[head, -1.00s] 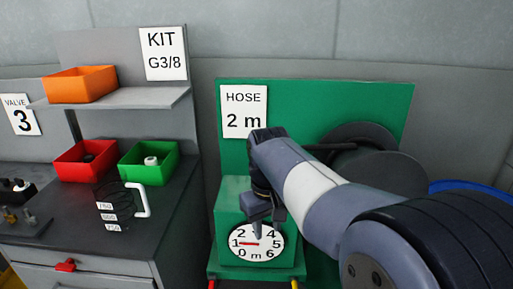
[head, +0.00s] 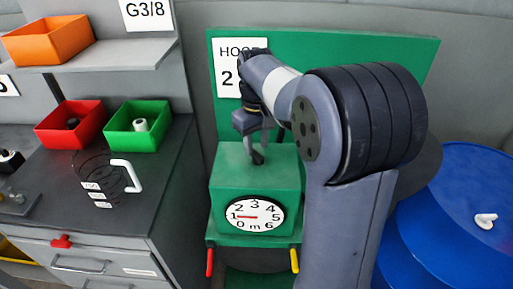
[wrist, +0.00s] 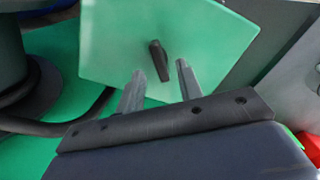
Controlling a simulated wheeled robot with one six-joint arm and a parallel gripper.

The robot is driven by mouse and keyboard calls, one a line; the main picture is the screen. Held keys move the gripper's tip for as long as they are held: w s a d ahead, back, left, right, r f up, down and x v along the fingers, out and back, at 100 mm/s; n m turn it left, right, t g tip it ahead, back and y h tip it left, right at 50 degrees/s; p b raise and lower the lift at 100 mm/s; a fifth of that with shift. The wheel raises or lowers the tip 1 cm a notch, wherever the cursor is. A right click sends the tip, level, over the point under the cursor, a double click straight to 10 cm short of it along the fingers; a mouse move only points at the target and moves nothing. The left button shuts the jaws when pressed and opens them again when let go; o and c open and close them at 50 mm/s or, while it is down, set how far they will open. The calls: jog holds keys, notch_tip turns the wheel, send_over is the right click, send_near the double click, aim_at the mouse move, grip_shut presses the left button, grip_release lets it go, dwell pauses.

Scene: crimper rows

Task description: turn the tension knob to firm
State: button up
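A black bar-shaped knob (wrist: 159,60) stands on the light green top of the machine box in the wrist view. It looks like the tension knob; no firm marking is readable. My gripper (wrist: 160,76) is open, its two grey fingers apart on either side of the knob's near end, with gaps showing. I cannot tell whether the tips reach down to its height. In the head view my gripper (head: 257,154) points down over the top of the green box (head: 228,178), and the knob is hard to separate from the fingers there.
The box front has a white dial (head: 255,214) with a red pointer near 1. A bench with red (head: 72,127) and green (head: 138,128) bins stands left; a blue drum (head: 455,215) stands right.

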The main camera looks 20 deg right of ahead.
aim_at(256, 156)
jog(key=shift+f, duration=1.35)
jog(key=shift+c, duration=0.4)
grip_shut()
